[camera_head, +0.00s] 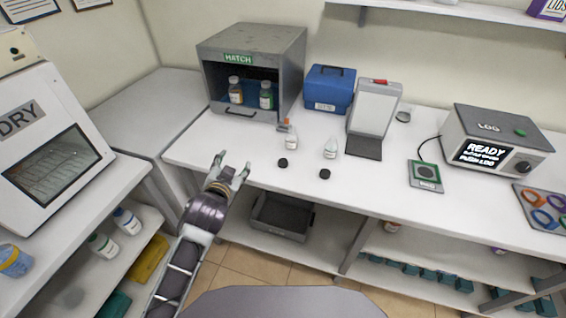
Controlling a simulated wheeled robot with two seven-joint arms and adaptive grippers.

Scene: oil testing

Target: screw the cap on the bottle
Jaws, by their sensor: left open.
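Two small clear bottles stand upright and uncapped-looking on the white bench: a left bottle (291,141) and a right bottle (330,148). A black cap (283,162) lies on the bench in front of the left bottle. Another black cap (325,174) lies in front of the right bottle. My left gripper (231,170) is open and empty at the bench's front edge, to the left of the caps and apart from them. My right gripper is not in view.
A grey hatch box (282,42) holding two bottles, a blue case (329,90) and an upright grey-white stand (375,108) are behind. A small pad (425,174) and a LOG device (495,140) stand right. The bench front between caps and pad is clear.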

